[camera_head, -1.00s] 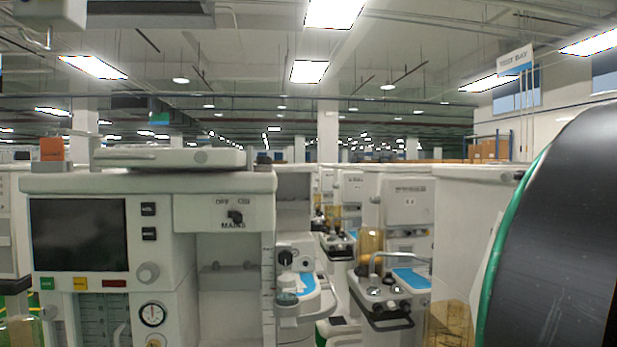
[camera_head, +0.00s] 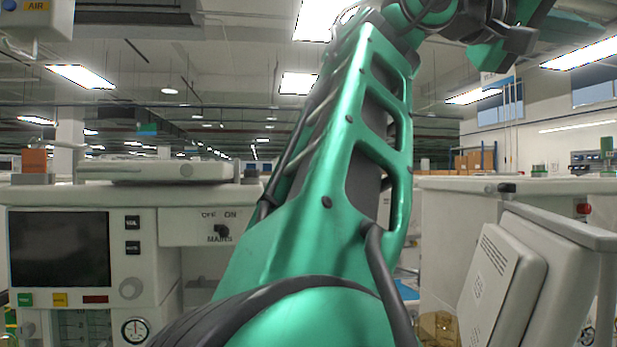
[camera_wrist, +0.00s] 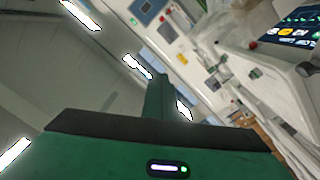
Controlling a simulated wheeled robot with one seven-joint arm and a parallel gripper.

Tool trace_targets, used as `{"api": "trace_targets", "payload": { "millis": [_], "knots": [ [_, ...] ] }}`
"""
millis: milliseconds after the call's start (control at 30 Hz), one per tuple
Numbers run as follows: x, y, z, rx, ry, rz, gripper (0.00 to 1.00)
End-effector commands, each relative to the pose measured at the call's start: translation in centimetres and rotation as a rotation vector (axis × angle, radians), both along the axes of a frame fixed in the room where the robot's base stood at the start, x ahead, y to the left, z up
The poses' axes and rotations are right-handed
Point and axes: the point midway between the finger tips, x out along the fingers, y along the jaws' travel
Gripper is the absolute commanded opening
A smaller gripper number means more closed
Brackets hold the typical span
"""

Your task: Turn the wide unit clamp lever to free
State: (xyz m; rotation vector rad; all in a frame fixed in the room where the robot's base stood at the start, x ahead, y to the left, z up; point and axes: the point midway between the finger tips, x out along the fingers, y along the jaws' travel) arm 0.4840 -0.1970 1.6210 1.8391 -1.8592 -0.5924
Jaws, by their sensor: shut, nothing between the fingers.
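I cannot make out the wide unit's clamp lever in either view, and cannot tell which cart is the wide unit. An anaesthesia cart (camera_head: 150,228) with a dark screen and a MAINS switch (camera_head: 221,231) stands at the left in the head view. Another white cart (camera_head: 455,235) stands at the right, partly behind a tilted pale panel (camera_head: 490,285). My gripper (camera_wrist: 160,85) is shut and empty in the wrist view, pointing up into the room, touching nothing I can see. My green arm crosses the middle of the head view and hides the carts behind it.
An orange box (camera_head: 34,161) sits on top of the left cart. In the wrist view, a white cart top (camera_wrist: 270,75) and a lit monitor (camera_wrist: 285,28) are tilted at the right. Open air surrounds my raised wrist.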

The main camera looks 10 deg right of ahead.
Motion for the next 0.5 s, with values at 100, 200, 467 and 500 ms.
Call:
{"api": "trace_targets", "payload": {
  "millis": [100, 200, 467, 500],
  "knots": [
    [9.3, 4.7, -5.9, 0.002, 0.252, 0.084, 0.0],
    [15.1, 8.0, -11.0, -0.001, 0.439, 0.135, 0.0],
    [22.1, 12.5, -19.8, -0.006, 0.72, 0.195, 0.0],
    [22.5, 12.7, -20.4, -0.006, 0.736, 0.199, 0.0]
  ]
}}
